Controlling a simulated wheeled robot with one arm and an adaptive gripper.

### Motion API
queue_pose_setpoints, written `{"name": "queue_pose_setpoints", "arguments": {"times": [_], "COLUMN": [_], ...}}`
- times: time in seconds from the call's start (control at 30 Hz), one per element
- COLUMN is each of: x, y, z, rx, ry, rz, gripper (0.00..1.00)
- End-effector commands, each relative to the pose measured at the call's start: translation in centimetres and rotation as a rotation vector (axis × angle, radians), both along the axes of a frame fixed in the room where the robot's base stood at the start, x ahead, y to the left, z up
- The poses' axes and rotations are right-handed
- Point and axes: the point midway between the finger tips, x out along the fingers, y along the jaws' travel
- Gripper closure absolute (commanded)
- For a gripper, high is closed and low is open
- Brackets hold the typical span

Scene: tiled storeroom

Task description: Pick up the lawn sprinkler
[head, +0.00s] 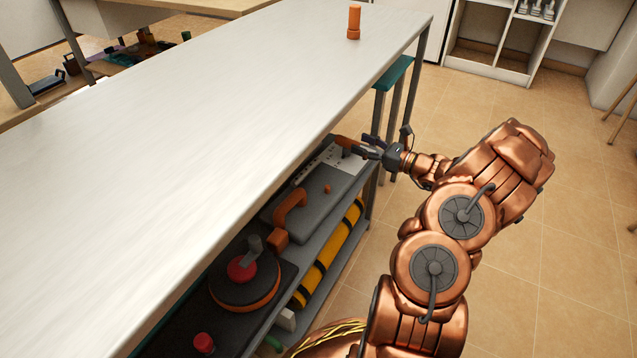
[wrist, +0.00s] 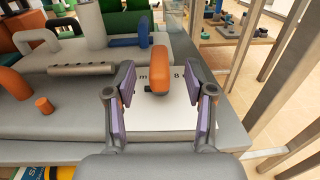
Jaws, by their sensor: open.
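My gripper (head: 366,148) reaches in at the right end of the shelf under the long table. In the wrist view its two purple-padded fingers (wrist: 160,82) are spread apart and hold nothing. An upright orange rounded piece with a dark foot (wrist: 160,62) shows between the fingertips, with a gap on each side. It also shows in the head view (head: 348,142), partly hidden by the gripper. It stands on or over a pale lettered surface (wrist: 150,116). I cannot tell for certain that this piece is the lawn sprinkler.
The table top (head: 190,95) overhangs the shelf; an orange cylinder (head: 354,22) stands on it. The shelf holds a grey case with an orange handle (head: 291,207) and a round dark device with a red centre (head: 243,275). A yellow-black tube (head: 325,262) lies lower. Open floor (head: 560,240) is at right.

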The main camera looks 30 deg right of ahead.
Motion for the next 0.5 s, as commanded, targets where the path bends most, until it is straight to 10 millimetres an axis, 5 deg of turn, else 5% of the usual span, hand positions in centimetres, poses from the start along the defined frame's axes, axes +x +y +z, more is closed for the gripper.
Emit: {"name": "queue_pose_setpoints", "arguments": {"times": [0.5], "x": [4.7], "y": [2.4], "z": [-0.6], "rx": [0.001], "ry": [0.0], "rz": [0.002], "gripper": [0.46]}}
